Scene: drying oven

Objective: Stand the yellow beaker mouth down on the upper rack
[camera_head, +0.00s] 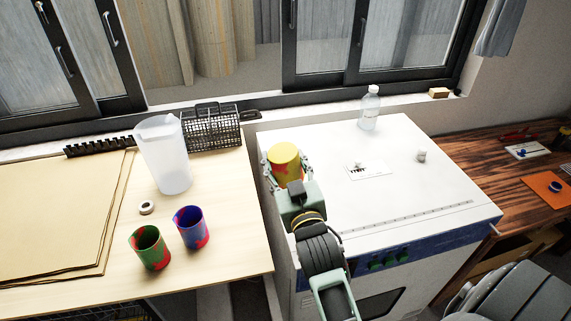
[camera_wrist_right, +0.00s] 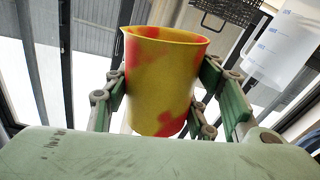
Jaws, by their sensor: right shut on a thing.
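The yellow beaker (camera_head: 284,153) has red patches. My right gripper (camera_head: 284,172) is shut around its side and holds it over the left rear part of the white oven (camera_head: 420,206). In the head view its top face looks closed and plain yellow, so its mouth faces down. In the right wrist view the beaker (camera_wrist_right: 163,80) sits between the fingers, with its wide lipped rim at the picture's top; that view is rolled over. Whether it touches the oven top is hard to tell. The upper rack cannot be made out. My left gripper is out of view.
On the left wooden table stand a green-red beaker (camera_head: 150,248), a blue-red beaker (camera_head: 191,228), a tall translucent pitcher (camera_head: 164,155) and a black wire basket (camera_head: 212,129). A clear bottle (camera_head: 369,108) and a label card (camera_head: 368,169) are on the oven top, which is otherwise largely free.

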